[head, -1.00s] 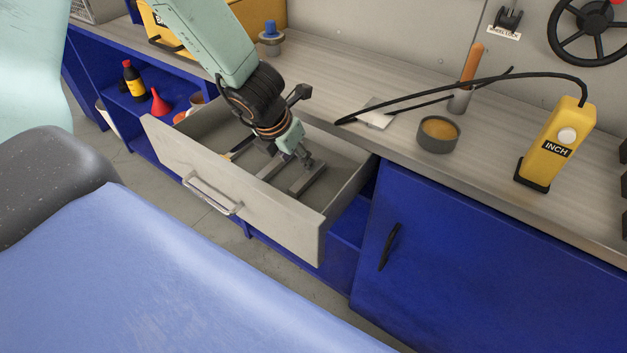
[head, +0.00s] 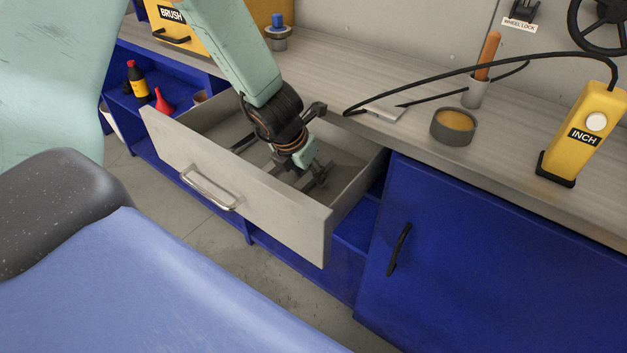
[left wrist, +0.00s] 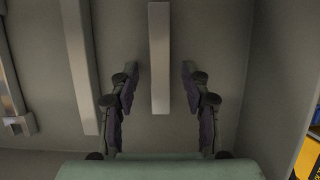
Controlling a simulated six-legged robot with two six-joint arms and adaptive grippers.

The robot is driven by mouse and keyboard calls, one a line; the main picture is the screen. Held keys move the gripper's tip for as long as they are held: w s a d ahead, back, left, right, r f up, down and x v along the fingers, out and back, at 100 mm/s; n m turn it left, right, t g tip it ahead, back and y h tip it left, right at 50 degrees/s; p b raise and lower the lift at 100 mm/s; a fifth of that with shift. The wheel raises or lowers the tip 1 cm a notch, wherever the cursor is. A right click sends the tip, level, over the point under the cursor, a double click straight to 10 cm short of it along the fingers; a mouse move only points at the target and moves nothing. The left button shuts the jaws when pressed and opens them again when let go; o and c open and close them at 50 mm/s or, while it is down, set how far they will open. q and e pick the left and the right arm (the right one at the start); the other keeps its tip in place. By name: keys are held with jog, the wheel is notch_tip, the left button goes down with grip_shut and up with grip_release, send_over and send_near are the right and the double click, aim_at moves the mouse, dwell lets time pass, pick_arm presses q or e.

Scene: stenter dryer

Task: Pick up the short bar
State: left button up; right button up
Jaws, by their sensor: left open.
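The open drawer (head: 240,187) holds grey metal bars. My left gripper (left wrist: 159,88) is open, one finger on each side of the bar, with a gap on both sides. In the head view my left gripper (head: 309,178) is down inside the drawer and hides most of the short bar. A second bar (left wrist: 81,68) lies to the left of the left finger. My right gripper is not in view.
A tool with a hooked end (left wrist: 19,122) lies at the left of the drawer floor. The drawer's side wall (left wrist: 277,85) is to the right.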

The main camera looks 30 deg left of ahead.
pick_arm(q)
jog(key=shift+w+f, duration=0.15)
jog(key=shift+s, duration=0.2)
jog(key=shift+c, duration=0.3)
jog(key=shift+w, duration=0.15)
jog(key=c, duration=0.5)
grip_shut()
